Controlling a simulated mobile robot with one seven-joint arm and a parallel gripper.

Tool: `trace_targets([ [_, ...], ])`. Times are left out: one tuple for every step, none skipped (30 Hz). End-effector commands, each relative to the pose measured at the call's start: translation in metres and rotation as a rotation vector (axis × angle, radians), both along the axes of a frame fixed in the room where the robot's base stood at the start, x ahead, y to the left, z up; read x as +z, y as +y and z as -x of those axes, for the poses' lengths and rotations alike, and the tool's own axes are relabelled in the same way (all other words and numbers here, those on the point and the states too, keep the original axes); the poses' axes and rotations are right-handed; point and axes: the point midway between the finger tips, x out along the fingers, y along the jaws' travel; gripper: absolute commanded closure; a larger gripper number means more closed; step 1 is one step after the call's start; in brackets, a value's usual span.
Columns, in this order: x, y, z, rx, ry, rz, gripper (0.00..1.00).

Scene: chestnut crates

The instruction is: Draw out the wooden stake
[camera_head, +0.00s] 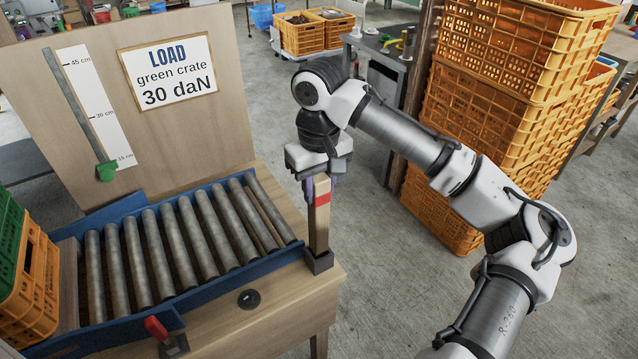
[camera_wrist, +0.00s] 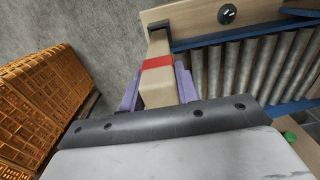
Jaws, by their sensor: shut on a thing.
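The wooden stake (camera_head: 319,232) stands upright at the right front corner of the roller bench, with a red band near its upper part. Its foot is in a dark square socket (camera_head: 319,262). My gripper (camera_head: 320,183) is above the bench corner and shut on the top part of the stake. In the wrist view the stake (camera_wrist: 158,55) runs between my two purple fingers (camera_wrist: 158,92), with the red band beyond them and its foot at the dark socket. How deep the foot sits in the socket is hidden.
Metal rollers (camera_head: 165,245) in a blue frame lie left of the stake. A board with a load sign (camera_head: 168,72) stands behind them. Orange crates (camera_head: 500,110) are stacked at right; green and orange crates (camera_head: 40,285) sit at far left. A red-handled lever (camera_head: 157,328) is in front.

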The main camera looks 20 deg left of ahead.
Motion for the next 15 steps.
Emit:
trace_targets([
  [-0.002,0.000,0.000,0.000,0.000,0.000,1.00],
  [-0.003,0.000,0.000,0.000,0.000,0.000,1.00],
  [-0.004,0.000,0.000,0.000,0.000,0.000,1.00],
  [-0.004,0.000,0.000,0.000,0.000,0.000,1.00],
  [-0.005,0.000,0.000,0.000,0.000,0.000,1.00],
  [-0.006,0.000,0.000,0.000,0.000,0.000,1.00],
  [-0.007,0.000,0.000,0.000,0.000,0.000,1.00],
  [-0.008,0.000,0.000,0.000,0.000,0.000,1.00],
  [-0.009,0.000,0.000,0.000,0.000,0.000,1.00],
  [-0.009,0.000,0.000,0.000,0.000,0.000,1.00],
  [-0.010,0.000,0.000,0.000,0.000,0.000,1.00],
  [-0.011,0.000,0.000,0.000,0.000,0.000,1.00],
  [-0.012,0.000,0.000,0.000,0.001,-0.001,1.00],
  [-0.013,0.000,0.000,0.000,0.001,-0.001,1.00],
  [-0.014,0.000,0.000,0.000,0.001,-0.001,1.00],
])
